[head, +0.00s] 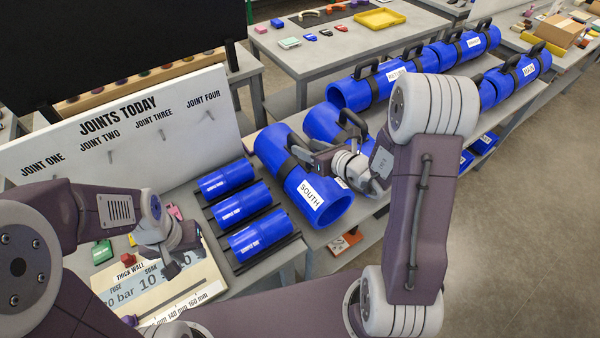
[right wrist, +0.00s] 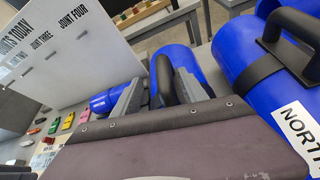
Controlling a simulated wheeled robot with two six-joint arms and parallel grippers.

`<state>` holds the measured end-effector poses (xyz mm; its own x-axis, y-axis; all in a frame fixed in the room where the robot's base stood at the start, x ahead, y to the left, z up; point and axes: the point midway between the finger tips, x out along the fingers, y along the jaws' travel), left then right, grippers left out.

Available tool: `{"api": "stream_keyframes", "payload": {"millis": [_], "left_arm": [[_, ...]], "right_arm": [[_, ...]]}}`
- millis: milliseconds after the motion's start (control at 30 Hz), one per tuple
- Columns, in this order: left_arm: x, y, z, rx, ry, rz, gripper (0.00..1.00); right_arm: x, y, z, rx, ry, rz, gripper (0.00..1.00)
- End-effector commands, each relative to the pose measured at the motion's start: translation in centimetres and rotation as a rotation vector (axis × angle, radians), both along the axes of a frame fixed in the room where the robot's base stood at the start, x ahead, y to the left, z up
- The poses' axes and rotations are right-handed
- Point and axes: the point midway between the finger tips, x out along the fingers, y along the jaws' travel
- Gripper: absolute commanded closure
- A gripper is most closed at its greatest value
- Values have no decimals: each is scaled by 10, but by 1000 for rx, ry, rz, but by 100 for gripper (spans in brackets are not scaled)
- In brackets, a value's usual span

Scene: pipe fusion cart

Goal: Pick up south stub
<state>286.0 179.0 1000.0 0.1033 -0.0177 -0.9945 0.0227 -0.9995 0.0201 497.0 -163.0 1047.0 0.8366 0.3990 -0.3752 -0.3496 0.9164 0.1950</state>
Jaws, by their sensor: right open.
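The south stub (head: 317,203) is a large blue pipe with a white SOUTH label and a dark band. It lies on the grey table in the middle of the head view. My right gripper (head: 302,152) is at its top, partly hidden by my wrist. In the right wrist view my right gripper (right wrist: 158,95) is open, with a black handle (right wrist: 164,75) between its fingers and the stub's blue body (right wrist: 185,62) behind. Contact cannot be told. My left gripper (head: 172,266) hangs over the printed board at lower left; its opening is unclear.
A blue stub (head: 322,122) with a black handle lies just right of the south stub; the right wrist view shows a NORTH label (right wrist: 300,130). Several small blue pipes (head: 243,207) lie in a rack at left. The white JOINTS TODAY board (head: 110,135) stands behind. More handled stubs lie farther back.

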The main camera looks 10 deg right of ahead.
Motion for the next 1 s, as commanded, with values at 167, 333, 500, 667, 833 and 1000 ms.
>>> {"api": "stream_keyframes", "payload": {"millis": [167,333,500,667,833,1000], "left_arm": [[0,0,11,0,0,0,64],[0,0,13,0,0,0,64],[0,0,12,0,0,0,64],[0,0,12,0,0,0,64],[0,0,12,0,0,0,64],[0,0,12,0,0,0,64]], "right_arm": [[24,8,-14,0,4,3,50],[41,15,-23,0,0,2,50],[42,15,-24,-1,0,1,50],[42,15,-24,-1,1,1,83],[42,15,-24,-1,1,1,100],[42,15,-24,-1,1,1,100]]}}
